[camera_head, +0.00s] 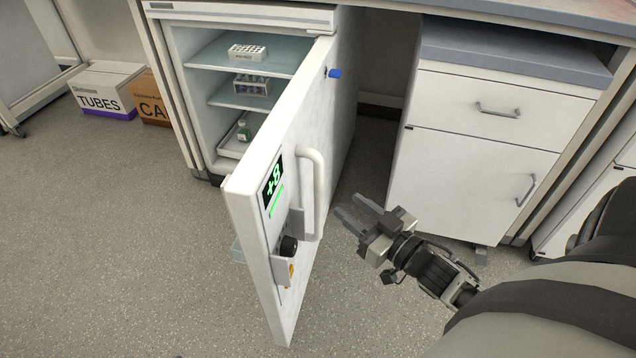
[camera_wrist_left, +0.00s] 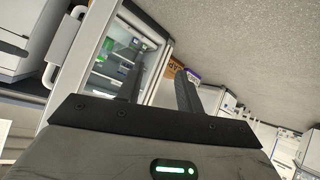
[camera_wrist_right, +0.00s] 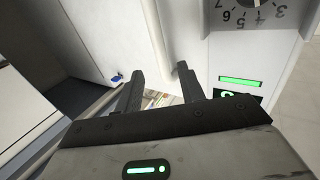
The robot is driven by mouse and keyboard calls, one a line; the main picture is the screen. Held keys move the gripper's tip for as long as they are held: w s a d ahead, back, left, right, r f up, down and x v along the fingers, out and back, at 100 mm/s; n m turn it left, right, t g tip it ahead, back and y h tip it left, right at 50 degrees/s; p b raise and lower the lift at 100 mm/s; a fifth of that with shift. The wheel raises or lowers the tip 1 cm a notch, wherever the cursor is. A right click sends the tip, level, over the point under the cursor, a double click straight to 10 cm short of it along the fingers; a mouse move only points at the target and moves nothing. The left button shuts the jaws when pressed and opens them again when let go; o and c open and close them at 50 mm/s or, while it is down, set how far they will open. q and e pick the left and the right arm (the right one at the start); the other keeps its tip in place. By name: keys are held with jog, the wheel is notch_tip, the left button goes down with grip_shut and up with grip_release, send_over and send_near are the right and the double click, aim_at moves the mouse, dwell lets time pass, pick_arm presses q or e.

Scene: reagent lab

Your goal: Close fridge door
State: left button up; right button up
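The fridge door (camera_head: 290,170) stands wide open, swung out toward me, with a green display, a dial and a white vertical handle (camera_head: 311,190) on its face. The fridge interior (camera_head: 226,110) shows shelves with a white rack, a second rack and a small green-capped bottle. My right gripper (camera_head: 355,215) is open and empty, just right of the door handle and apart from it. In the right wrist view its fingers (camera_wrist_right: 160,90) are spread in front of the door and handle. My left gripper (camera_wrist_left: 158,88) is out of the head view; its fingers are spread and empty, with the fridge beyond.
A white cabinet (camera_head: 475,150) with a drawer stands to the right of the fridge under the bench. A white TUBES box (camera_head: 103,92) and a brown box (camera_head: 152,97) sit on the floor at left. The floor (camera_head: 110,240) left of the door is clear.

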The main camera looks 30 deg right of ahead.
aim_at(322, 185)
jog(key=w, duration=0.3)
jog(key=w+a+b, duration=0.1)
jog(key=w, duration=0.6)
jog(key=shift+w+a+b, duration=0.2)
jog(key=shift+a+b, duration=0.15)
grip_shut()
